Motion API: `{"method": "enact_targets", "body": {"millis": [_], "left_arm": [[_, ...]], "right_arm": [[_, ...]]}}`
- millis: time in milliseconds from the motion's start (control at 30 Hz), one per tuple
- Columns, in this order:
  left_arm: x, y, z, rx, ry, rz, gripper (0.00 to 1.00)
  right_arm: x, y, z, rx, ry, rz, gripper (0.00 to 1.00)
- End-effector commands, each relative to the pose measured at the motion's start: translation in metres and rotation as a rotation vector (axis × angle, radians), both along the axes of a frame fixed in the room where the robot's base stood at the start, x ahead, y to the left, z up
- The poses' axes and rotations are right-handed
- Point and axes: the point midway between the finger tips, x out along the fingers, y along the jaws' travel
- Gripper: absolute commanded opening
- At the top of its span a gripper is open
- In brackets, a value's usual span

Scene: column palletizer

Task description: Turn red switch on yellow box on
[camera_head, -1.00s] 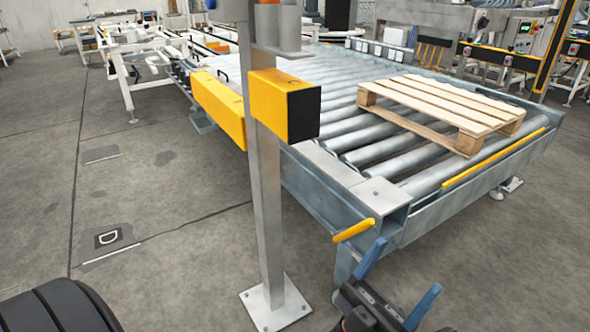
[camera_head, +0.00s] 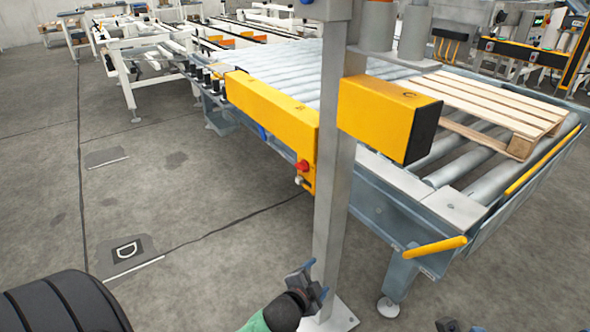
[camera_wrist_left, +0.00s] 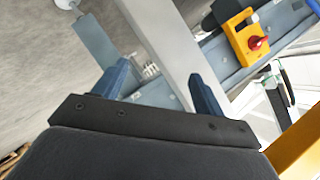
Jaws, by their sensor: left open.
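A yellow box (camera_head: 307,182) with a red switch (camera_head: 302,166) sits on the conveyor's side, just left of a grey post in the head view. In the left wrist view the yellow box (camera_wrist_left: 236,36) and its red rotary switch (camera_wrist_left: 258,43) are at upper right, beyond the fingers. My left gripper (camera_head: 314,281) is below the switch in the head view, in front of the post's lower part. It is open and empty, its blue fingers (camera_wrist_left: 160,80) spread apart. My right gripper (camera_head: 462,326) shows only as dark and blue parts at the bottom edge; its jaws are unclear.
The upright grey post (camera_head: 334,190) stands close to the left gripper and the switch. A long yellow housing (camera_head: 270,107) and a yellow-black block (camera_head: 388,117) are above. The roller conveyor (camera_head: 452,205) carries a wooden pallet (camera_head: 490,100). Open floor (camera_head: 190,255) lies left.

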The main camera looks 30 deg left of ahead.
Motion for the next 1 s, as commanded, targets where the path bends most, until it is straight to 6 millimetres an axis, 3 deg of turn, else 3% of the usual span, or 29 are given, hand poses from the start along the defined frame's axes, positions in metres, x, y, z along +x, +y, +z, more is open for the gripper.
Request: {"method": "enact_targets", "body": {"millis": [200, 400, 767, 1000], "left_arm": [[0.008, 0.066, -0.030, 0.227, 0.098, 0.054, 0.71], [0.034, 0.112, -0.030, 0.452, 0.071, 0.030, 0.71], [0.103, 0.169, 0.004, 0.920, -0.123, -0.115, 0.71], [0.167, 0.218, 0.051, 1.449, -0.338, -0.306, 0.71]], "right_arm": [[0.000, 0.000, 0.002, 0.004, -0.001, 0.000, 0.90], [0.000, 0.000, 0.001, 0.007, 0.004, 0.001, 0.90], [-0.001, 0.000, -0.001, 0.007, 0.013, 0.001, 0.90], [0.000, 0.000, 0.001, 0.007, 0.006, 0.001, 0.90]]}}
